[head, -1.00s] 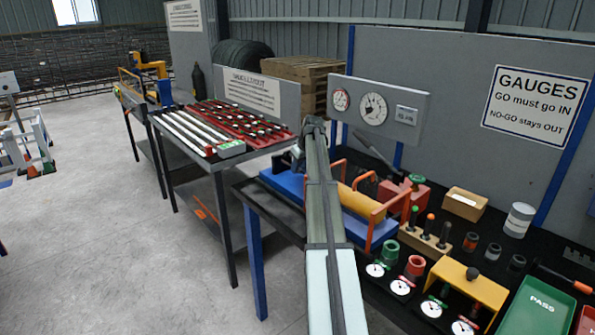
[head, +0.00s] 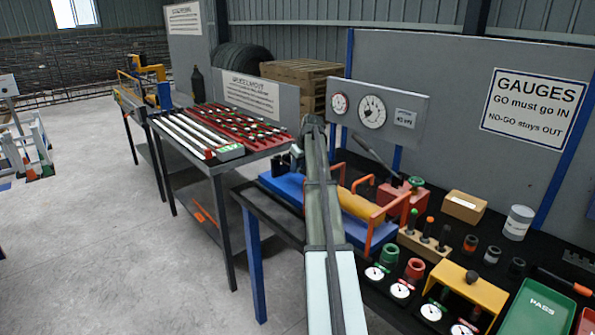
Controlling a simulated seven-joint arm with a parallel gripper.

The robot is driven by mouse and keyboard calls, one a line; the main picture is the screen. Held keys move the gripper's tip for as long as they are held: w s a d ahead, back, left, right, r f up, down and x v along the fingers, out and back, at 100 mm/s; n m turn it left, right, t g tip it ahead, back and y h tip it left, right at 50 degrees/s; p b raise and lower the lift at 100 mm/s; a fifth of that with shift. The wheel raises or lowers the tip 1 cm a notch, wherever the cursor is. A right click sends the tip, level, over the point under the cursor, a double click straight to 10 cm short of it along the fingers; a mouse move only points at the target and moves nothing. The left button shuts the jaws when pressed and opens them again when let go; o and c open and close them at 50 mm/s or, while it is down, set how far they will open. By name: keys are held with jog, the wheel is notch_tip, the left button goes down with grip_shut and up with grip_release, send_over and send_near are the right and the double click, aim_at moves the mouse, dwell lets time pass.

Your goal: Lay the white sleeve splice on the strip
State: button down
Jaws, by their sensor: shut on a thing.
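My arm reaches up the middle of the head view. Only a small dark part of my gripper (head: 294,158) shows, left of the arm's far end. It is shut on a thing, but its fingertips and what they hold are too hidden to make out. It is near the right end of the dark table with the red board (head: 250,122). Long white strips (head: 187,134) lie side by side along the left of that board. I cannot single out the white sleeve splice among the small pale pieces on the board.
A grey-green box (head: 230,151) sits at the table's front corner. The gauge bench to the right holds a blue fixture with a yellow cylinder (head: 356,204), orange handles, dial gauges, a yellow stand (head: 467,289) and a green PASS tray (head: 541,309). A sign board (head: 251,95) stands behind the red board.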

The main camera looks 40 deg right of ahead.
notch_tip(320, 180, up, 8)
jog(key=shift+w+f, duration=0.1)
jog(key=w+a, duration=0.1)
jog(key=a, duration=0.1)
send_over(273, 209)
jog(key=s, duration=0.2)
notch_tip(273, 209, down, 6)
jog(key=shift+w+f, duration=0.2)
jog(key=shift+f, duration=4.55)
jog(key=shift+f, duration=0.1)
jog(key=c, duration=1)
grip_release()
jog(key=shift+o, duration=0.2)
